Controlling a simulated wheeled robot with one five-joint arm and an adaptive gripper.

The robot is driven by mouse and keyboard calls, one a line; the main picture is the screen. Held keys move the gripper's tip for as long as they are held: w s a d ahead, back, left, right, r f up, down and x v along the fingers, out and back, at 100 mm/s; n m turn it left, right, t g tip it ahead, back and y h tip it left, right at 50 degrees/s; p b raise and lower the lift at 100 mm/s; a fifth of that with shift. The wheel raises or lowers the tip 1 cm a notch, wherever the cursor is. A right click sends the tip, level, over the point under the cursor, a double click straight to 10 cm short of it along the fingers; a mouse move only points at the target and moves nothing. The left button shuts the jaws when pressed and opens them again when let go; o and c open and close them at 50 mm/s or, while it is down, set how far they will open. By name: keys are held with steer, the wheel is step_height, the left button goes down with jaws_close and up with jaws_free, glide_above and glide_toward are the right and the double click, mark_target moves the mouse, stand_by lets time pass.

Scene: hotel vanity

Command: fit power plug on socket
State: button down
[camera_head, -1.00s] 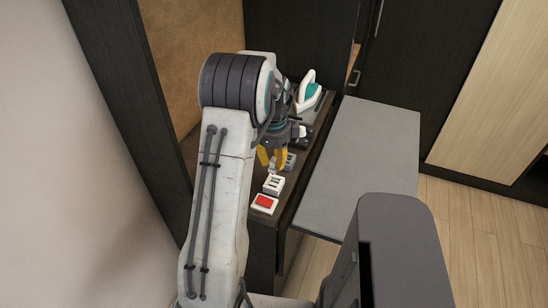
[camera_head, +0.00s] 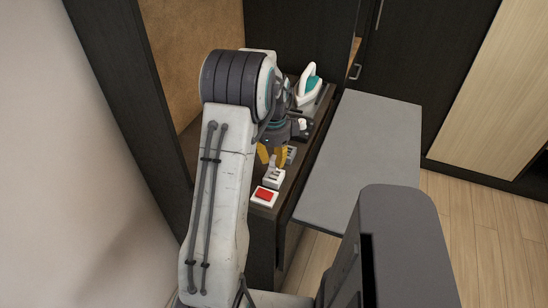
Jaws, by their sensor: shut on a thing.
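My gripper (camera_head: 272,157) has yellow fingertips and points down over the narrow dark counter. It is shut on a small pale piece, the power plug (camera_head: 272,162), which is mostly hidden between the fingers. A white socket (camera_head: 273,179) with dark slots sits just in front of the fingertips, and the plug is at or just above its far edge. I cannot tell whether they touch. A grey socket block (camera_head: 291,154) lies just behind and to the right of the fingers. A white block with a red switch (camera_head: 264,197) is nearest the counter's front end.
A white and teal iron (camera_head: 310,86) stands at the counter's far end. A small dark object with a white part (camera_head: 302,125) lies right of my gripper. A grey board (camera_head: 360,160) spans the right side.

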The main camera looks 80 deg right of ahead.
mark_target(274, 168)
steer(key=shift+f+b, duration=1.7)
steer(key=shift+f, duration=0.45)
stand_by(1.9)
steer(key=c, duration=1)
jaws_free()
steer(key=shift+c, duration=0.2)
steer(key=r, duration=1.2)
steer(key=shift+a, duration=0.2)
